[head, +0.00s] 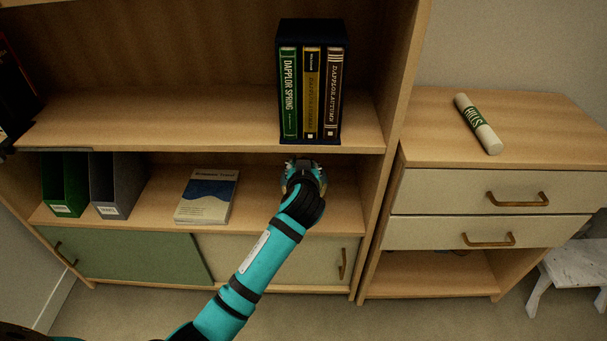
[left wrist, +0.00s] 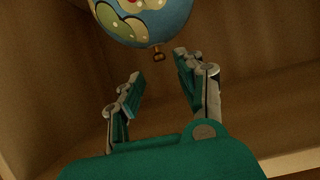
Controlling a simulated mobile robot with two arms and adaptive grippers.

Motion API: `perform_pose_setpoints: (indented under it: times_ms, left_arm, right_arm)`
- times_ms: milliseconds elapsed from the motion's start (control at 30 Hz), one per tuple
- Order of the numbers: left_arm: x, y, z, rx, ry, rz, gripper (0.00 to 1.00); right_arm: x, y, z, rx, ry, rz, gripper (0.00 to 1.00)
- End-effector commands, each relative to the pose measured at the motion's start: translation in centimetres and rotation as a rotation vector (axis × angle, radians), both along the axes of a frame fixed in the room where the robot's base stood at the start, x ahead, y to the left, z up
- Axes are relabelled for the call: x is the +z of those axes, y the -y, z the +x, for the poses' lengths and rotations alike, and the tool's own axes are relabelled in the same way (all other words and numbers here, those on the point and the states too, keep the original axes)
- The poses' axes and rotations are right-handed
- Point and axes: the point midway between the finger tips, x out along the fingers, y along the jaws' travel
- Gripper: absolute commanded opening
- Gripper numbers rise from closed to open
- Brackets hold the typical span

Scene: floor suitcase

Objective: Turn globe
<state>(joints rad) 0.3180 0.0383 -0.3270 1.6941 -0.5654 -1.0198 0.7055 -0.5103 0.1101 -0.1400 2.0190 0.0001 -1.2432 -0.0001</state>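The globe (left wrist: 143,18) is a blue ball with green and cream patches and a bit of red, at the top of the left wrist view, cut off by the frame. A small brass piece (left wrist: 158,55) hangs at its underside. In the head view the globe (head: 321,176) is mostly hidden behind my left gripper (head: 302,166), on the right part of the lower shelf. In the left wrist view my left gripper (left wrist: 160,72) is open, its fingers apart and empty, pointing toward the globe with no clear contact. My right gripper is not in view.
The upper shelf board (head: 220,130) is just above my left gripper, with a boxed book set (head: 312,90) on it. A drawer cabinet (head: 490,190) is at right.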

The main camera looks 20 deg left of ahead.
Motion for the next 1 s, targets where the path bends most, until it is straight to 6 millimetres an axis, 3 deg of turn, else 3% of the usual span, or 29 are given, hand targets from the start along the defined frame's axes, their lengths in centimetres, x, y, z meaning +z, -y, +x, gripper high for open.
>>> perform_pose_setpoints:
  times_ms: [200,400,1000]
  left_arm:
    - [1.8,1.3,-4.2,-0.001,0.001,-0.003,0.37]
    - [2.7,1.9,-6.4,0.0,0.0,-0.002,0.37]
    - [2.8,2.0,-6.9,-0.001,-0.004,-0.001,0.37]
  right_arm:
    - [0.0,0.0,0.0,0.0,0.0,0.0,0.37]
    - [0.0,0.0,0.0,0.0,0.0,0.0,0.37]
    - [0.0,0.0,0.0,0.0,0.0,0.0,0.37]
